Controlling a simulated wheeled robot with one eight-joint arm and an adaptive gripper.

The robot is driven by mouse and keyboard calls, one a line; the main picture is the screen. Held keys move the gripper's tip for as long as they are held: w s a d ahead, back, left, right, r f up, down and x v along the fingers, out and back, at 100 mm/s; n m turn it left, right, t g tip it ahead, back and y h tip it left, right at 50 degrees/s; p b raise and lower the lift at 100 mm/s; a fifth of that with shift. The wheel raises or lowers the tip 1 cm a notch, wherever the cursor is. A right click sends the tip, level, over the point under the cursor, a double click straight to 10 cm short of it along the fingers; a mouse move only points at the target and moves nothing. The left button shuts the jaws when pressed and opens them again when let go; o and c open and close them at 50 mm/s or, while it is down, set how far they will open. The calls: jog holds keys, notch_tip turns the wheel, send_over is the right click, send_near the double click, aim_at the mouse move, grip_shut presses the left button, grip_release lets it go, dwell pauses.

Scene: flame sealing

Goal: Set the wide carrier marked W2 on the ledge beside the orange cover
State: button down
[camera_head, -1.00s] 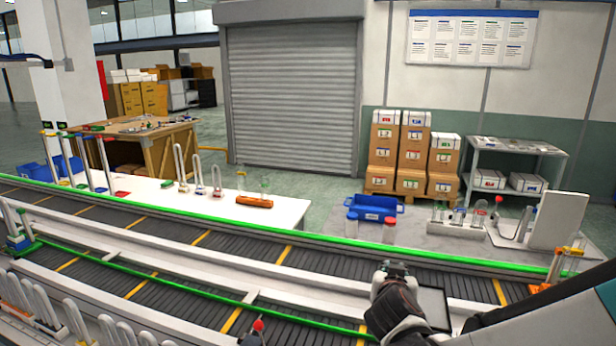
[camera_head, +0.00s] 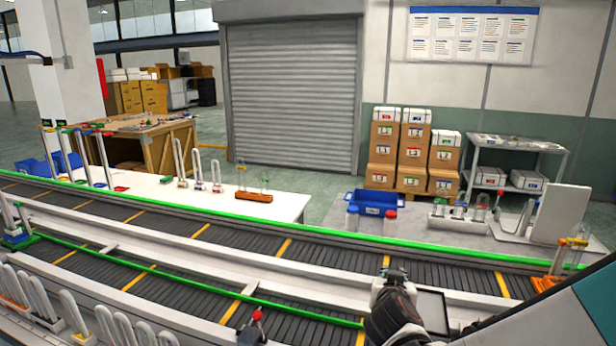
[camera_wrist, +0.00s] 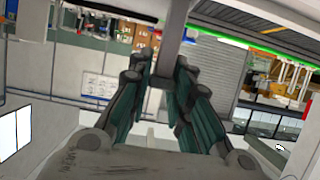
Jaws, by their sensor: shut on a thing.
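My gripper (camera_wrist: 163,75) has its two dark teal-padded fingers close together in the wrist view. A plain grey bar (camera_wrist: 173,40) shows between and beyond the fingertips, and the gripper is shut on it. I cannot read any mark on it. In the head view my gripper (camera_head: 393,290) is over the near conveyor at lower right, with a whitish piece at its tip. What it holds is mostly hidden there. An orange tray-like piece (camera_head: 254,197) lies on the white table, and an orange-based carrier (camera_head: 548,283) stands at the far right. I cannot tell which is the cover or the ledge.
Two conveyors with green rails (camera_head: 330,240) cross the view. A white table (camera_head: 285,209) with upright carriers stands behind at left. A grey table at right bears a blue bin (camera_head: 373,202), glassware and a white panel (camera_head: 562,213). More carriers (camera_head: 40,293) stand at lower left.

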notch_tip(320, 180, up, 6)
jog(key=p, duration=0.4)
jog(key=shift+r, duration=0.2)
notch_tip(320, 180, down, 7)
jog(key=b, duration=0.5)
jog(key=shift+f, duration=0.1)
jog(key=shift+d, duration=0.1)
